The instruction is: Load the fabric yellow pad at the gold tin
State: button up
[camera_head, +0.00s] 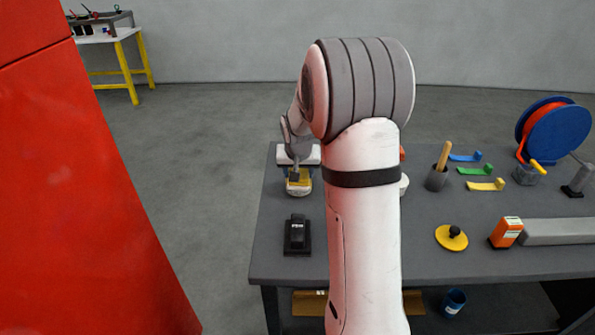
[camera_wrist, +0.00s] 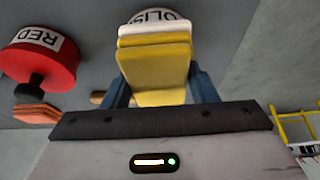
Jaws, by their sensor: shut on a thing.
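My gripper (camera_wrist: 158,82) is shut on the yellow pad (camera_wrist: 155,75), a yellow block with a white layer at its far end, held between two blue fingers. In the head view my gripper (camera_head: 297,168) points down at the table's far left corner, with the yellow pad (camera_head: 299,178) at or just above the small tin (camera_head: 299,191). I cannot tell whether pad and tin touch.
A red round thing (camera_wrist: 40,62) labelled "RED" is left of the pad in the wrist view. On the grey table (camera_head: 380,262) are a black block (camera_head: 297,236), a yellow disc with black knob (camera_head: 452,239), an orange box (camera_head: 505,233) and a cup (camera_head: 437,180). My arm hides the middle.

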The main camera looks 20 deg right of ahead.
jog(key=shift+r+p, duration=2)
jog(key=shift+r, duration=1.5)
jog(key=shift+a+f, duration=0.1)
jog(key=shift+f, duration=0.05)
